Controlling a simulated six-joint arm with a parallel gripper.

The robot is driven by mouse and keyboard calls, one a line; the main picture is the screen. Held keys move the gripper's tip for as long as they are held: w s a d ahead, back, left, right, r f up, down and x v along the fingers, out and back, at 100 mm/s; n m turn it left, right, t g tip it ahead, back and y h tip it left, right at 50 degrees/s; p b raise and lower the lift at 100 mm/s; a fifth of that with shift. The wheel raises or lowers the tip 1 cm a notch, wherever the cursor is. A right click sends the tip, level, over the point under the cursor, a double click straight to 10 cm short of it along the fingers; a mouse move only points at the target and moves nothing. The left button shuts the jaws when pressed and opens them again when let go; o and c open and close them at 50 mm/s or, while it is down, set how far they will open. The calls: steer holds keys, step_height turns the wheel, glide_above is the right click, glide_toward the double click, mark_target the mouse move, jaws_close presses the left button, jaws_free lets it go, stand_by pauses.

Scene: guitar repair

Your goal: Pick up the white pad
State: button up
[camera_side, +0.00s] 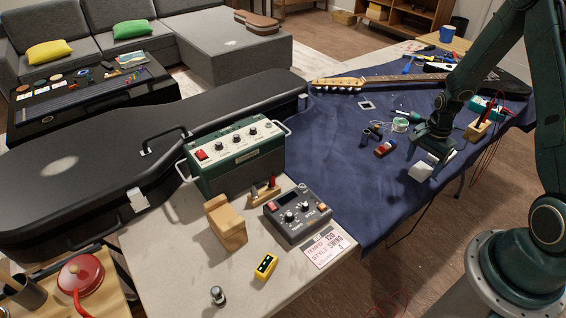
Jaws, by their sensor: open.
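A small white block-like pad (421,172) lies on the dark blue cloth (345,205) near the front edge of the table. My gripper (432,158) points down just above and behind the pad, with its jaws open. The fingers and the pad overlap in this view, so I cannot tell how wide the gap between them is or whether they touch.
A soldering iron, a solder spool (400,125) and a small red-brown part (385,149) lie left of my gripper. A wooden block with red probes (478,128) stands to the right. A guitar (430,78) lies behind. The cloth's front left is clear.

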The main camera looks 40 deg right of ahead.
mark_target(420, 170)
steer(key=shift+f, duration=1.05)
steer(key=c, duration=1.1)
steer(key=shift+o, duration=0.2)
steer(key=shift+r, duration=0.1)
step_height(420, 170, up, 20)
